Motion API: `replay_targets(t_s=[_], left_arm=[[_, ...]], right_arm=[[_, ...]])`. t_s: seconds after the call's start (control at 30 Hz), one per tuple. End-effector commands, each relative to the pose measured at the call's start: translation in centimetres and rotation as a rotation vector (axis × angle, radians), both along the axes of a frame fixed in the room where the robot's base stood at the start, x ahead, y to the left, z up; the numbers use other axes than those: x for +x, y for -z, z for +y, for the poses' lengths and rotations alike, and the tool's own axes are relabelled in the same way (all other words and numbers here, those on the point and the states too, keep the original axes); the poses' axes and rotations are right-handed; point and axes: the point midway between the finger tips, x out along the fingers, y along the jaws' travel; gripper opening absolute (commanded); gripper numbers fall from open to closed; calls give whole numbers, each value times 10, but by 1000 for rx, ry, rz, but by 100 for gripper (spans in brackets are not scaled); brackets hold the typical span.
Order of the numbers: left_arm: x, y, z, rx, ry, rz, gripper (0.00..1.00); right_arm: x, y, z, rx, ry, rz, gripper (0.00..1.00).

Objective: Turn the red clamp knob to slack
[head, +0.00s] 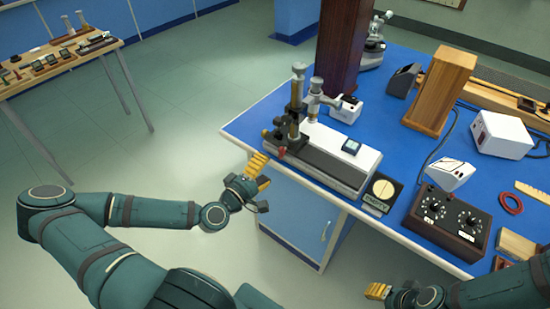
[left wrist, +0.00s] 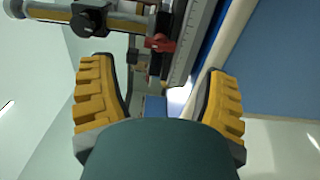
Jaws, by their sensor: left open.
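The red clamp knob (head: 281,152) sits low at the left end of the spectrometer bench (head: 325,160), below a brass-coloured column. In the left wrist view the red knob (left wrist: 160,43) shows beyond my fingertips, roughly between them and clear of both. My left gripper (head: 261,169) is just off the table's near-left edge, close to the knob; in the left wrist view the left gripper (left wrist: 155,85) has its two yellow fingers wide apart with nothing held. My right gripper (head: 378,291) shows only partly at the bottom, and its opening cannot be made out.
A dark column (head: 343,45) stands behind the bench. The floor to the left is open.

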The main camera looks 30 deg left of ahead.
Motion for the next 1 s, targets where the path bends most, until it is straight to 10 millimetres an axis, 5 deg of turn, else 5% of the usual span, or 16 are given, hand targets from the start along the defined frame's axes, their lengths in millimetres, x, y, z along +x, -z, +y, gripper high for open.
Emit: replay_targets(t_s=[0.3, 1.0], left_arm=[[-35, 0, 3, 0, 0, 1, 76], [-36, 2, -2, 1, 14, 10, 76]], right_arm=[[0, 0, 0, 0, 0, 0, 47], [0, 0, 0, 0, 0, 0, 47]])
